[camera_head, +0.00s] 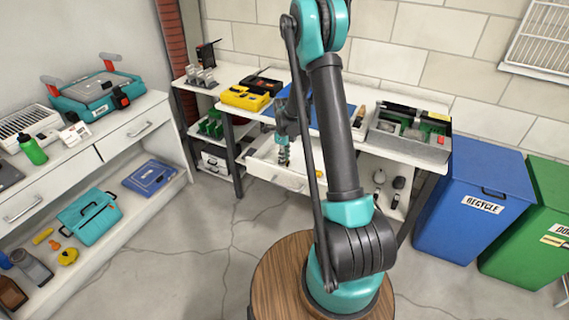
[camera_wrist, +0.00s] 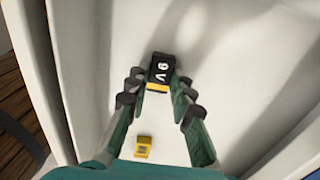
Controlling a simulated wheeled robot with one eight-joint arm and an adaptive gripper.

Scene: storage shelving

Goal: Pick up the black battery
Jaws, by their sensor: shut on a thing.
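The black battery (camera_wrist: 161,68) has a white "9V" marking and a yellow band at its near end. It sits between the fingertips of my gripper (camera_wrist: 160,82) in the wrist view. The gripper is shut on it, over the white floor of a drawer. In the head view my gripper (camera_head: 283,156) points down into the open white drawer (camera_head: 272,176) under the workbench. The battery cannot be made out there. I cannot tell whether it touches the drawer floor.
A small yellow item (camera_wrist: 143,146) lies in the drawer, nearer the wrist camera. The drawer walls stand close on both sides. The workbench top (camera_head: 352,133) above holds a yellow case (camera_head: 245,97) and a grey tool box (camera_head: 408,140). A blue recycle bin (camera_head: 475,205) stands to the right.

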